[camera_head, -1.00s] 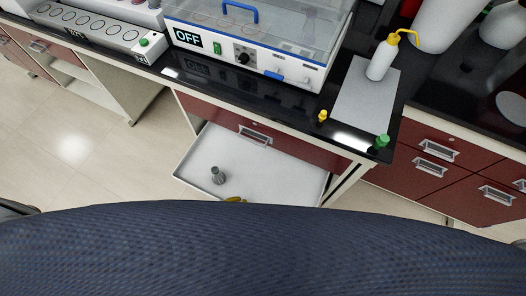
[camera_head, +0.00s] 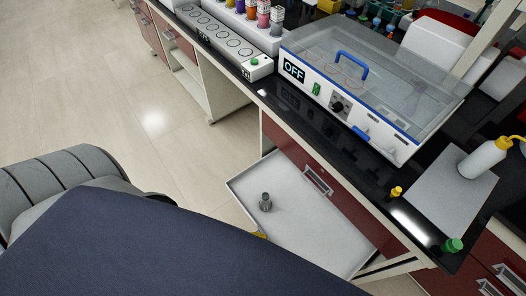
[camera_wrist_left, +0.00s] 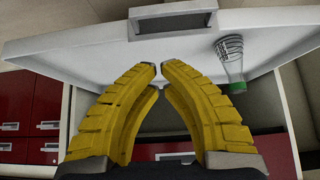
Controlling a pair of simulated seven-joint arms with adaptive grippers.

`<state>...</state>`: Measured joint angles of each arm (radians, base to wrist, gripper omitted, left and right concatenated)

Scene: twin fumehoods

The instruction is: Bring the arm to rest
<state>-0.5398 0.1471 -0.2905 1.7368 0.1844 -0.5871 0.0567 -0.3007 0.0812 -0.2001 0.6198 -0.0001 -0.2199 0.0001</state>
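My left gripper shows in the left wrist view as two yellow ridged fingers (camera_wrist_left: 160,68), their tips close together with nothing visible between them. In the head view only a bit of yellow (camera_head: 262,236) shows at the near edge of the open drawer, the rest hidden behind my dark body. In the wrist view the white drawer (camera_wrist_left: 100,45) with its handle lies beyond the fingertips; I cannot tell whether they touch it. My right gripper is in neither view now.
The black counter above carries a clear-lidded box marked OFF (camera_head: 360,105), a wash bottle (camera_head: 484,158) on a grey plate, and yellow and green caps.

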